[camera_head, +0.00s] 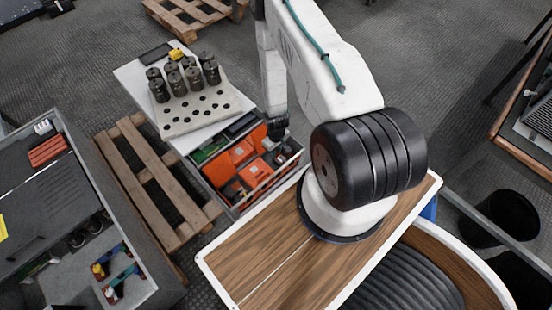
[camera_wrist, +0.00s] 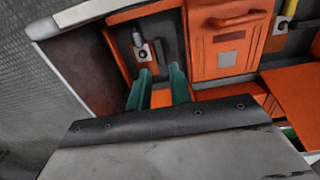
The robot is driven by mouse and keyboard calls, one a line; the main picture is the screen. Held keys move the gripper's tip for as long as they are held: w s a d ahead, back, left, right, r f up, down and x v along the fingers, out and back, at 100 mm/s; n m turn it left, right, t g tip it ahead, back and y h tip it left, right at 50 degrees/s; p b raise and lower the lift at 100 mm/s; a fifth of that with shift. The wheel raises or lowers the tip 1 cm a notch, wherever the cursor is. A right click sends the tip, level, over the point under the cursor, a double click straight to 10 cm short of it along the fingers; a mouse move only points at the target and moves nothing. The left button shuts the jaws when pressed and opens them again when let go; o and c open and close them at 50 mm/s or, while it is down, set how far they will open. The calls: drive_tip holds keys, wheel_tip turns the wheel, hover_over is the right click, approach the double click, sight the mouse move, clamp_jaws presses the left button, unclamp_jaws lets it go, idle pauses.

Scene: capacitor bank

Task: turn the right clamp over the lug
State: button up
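The capacitor bank is an open grey case with orange blocks (camera_head: 240,152) in the head view. In the wrist view one orange block (camera_wrist: 228,45) fills the upper middle. In the head view my wrist hides part of the case.
A second silver fitting (camera_wrist: 280,27) with a yellow part lies at the wrist view's upper right. The case's pale rim (camera_wrist: 85,12) is at upper left. In the head view, a white table (camera_head: 135,75) holds a rack of dark cylinders (camera_head: 190,80), beside a wooden pallet (camera_head: 150,170).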

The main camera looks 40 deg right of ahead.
sight(276, 160)
wheel_tip(276, 160, down, 7)
drive_tip(key=shift+r, duration=0.1)
idle(0.3)
clamp_jaws()
